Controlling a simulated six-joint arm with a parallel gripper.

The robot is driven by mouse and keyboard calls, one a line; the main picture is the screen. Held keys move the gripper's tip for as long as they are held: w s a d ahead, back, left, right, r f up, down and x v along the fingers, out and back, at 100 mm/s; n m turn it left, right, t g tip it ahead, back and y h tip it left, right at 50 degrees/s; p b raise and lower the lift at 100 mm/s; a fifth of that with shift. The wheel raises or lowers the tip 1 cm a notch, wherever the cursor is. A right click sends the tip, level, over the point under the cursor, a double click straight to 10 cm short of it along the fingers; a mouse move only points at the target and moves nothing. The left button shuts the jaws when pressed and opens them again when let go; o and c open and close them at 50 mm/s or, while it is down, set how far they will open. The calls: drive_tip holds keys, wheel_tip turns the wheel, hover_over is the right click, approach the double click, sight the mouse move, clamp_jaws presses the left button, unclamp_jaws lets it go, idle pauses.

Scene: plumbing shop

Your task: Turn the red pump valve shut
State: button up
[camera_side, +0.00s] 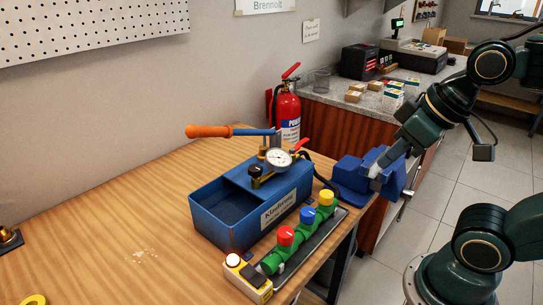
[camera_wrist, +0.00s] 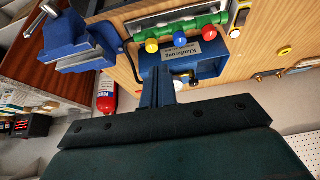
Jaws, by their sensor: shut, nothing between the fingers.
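The blue test pump (camera_side: 225,210) stands on the wooden bench, with a pressure gauge (camera_side: 279,159), an orange-handled lever (camera_side: 208,131) and a small red valve lever (camera_side: 302,144) behind the gauge. My gripper (camera_side: 376,171) is shut and empty, in the air to the right of the pump, in front of the blue vise. In the wrist view, my gripper's fingers (camera_wrist: 166,88) lie together and overlap the blue pump (camera_wrist: 208,68).
A green manifold (camera_side: 302,241) beside the pump carries red (camera_side: 286,235), blue (camera_side: 307,215) and yellow (camera_side: 326,197) knobs. The blue vise (camera_side: 350,172) sits at the bench's right corner. A red fire extinguisher (camera_side: 287,112) stands behind. The bench's left side is mostly clear.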

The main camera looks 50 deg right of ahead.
drive_tip(key=o, duration=0.7)
drive_tip(key=shift+w+r, duration=0.3)
wheel_tip(320, 180, up, 4)
drive_tip(key=n+g, duration=0.6)
drive_tip(key=n, duration=1.2)
hover_over(303, 141)
drive_tip(key=shift+d+r, duration=0.1)
wheel_tip(303, 141, down, 14)
drive_tip(key=shift+r, duration=0.1)
